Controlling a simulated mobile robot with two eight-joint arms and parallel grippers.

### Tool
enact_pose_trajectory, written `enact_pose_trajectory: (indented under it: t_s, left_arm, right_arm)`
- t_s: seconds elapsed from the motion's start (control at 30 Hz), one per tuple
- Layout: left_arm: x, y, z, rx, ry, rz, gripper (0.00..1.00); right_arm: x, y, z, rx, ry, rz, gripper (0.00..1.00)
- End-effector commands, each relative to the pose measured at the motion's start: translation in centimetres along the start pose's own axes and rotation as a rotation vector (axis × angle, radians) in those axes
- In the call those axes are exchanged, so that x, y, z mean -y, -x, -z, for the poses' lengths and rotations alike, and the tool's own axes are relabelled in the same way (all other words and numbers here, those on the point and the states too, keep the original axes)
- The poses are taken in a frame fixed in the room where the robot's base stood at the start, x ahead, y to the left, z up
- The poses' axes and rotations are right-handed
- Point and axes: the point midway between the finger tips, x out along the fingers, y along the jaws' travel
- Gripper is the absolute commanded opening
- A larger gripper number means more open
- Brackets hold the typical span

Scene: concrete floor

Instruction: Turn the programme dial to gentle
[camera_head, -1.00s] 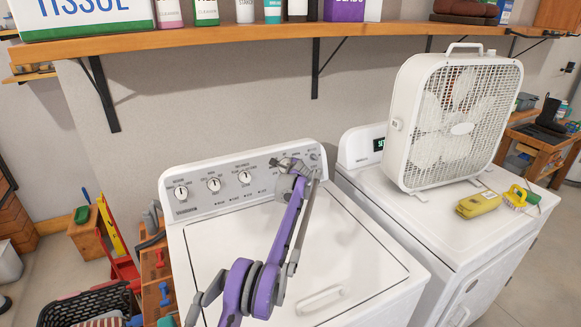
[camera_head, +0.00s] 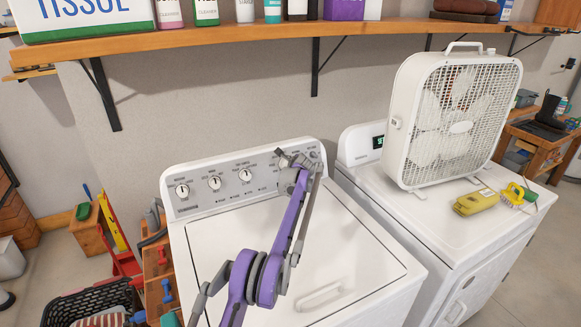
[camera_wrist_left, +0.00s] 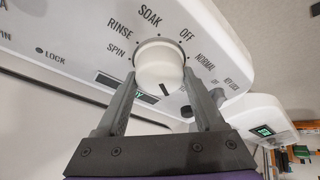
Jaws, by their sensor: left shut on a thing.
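The programme dial (camera_wrist_left: 158,66) is a round white knob on the washer's white control panel (camera_head: 205,190). In the left wrist view its printed ring reads SPIN, RINSE, SOAK, OFF and NORMAL. A dark pointer mark on the knob faces the lower right; the label it faces is hidden or unreadable, and I cannot read "gentle". My left gripper (camera_wrist_left: 160,82) has one finger on each side of the knob and is shut on it. In the head view my left gripper (camera_head: 290,158) is at the panel's right part and covers the dial. My right gripper is not in view.
Several smaller knobs, one of them the left knob (camera_head: 182,191), sit left on the panel. A white box fan (camera_head: 455,120), a yellow object (camera_head: 476,203) and a yellow brush (camera_head: 512,194) stand on the neighbouring machine. A wooden shelf (camera_head: 270,36) runs above.

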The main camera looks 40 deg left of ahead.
Motion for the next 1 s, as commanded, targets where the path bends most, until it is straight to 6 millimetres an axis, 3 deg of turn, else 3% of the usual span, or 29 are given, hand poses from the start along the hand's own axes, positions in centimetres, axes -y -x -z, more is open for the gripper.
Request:
enact_pose_trajectory:
  t_s: [0.07, 0.1, 0.23, 0.63, 1.0]
  left_arm:
    - [0.0, 0.0, 0.0, 0.000, -0.001, 0.001, 0.14]
    - [0.0, 0.0, 0.0, 0.000, -0.001, 0.001, 0.77]
    - [0.0, 0.0, 0.0, 0.000, 0.000, 0.001, 1.00]
    - [-0.1, 0.8, 0.1, -0.001, -0.001, 0.000, 1.00]
    - [-0.2, 6.1, 0.2, -0.001, -0.001, 0.000, 1.00]
  right_arm:
    - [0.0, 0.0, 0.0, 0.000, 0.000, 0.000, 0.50]
    - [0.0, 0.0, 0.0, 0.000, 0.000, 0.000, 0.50]
    - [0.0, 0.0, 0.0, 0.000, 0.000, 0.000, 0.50]
    - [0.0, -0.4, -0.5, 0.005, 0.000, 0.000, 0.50]
    - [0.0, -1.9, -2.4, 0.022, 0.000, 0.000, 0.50]
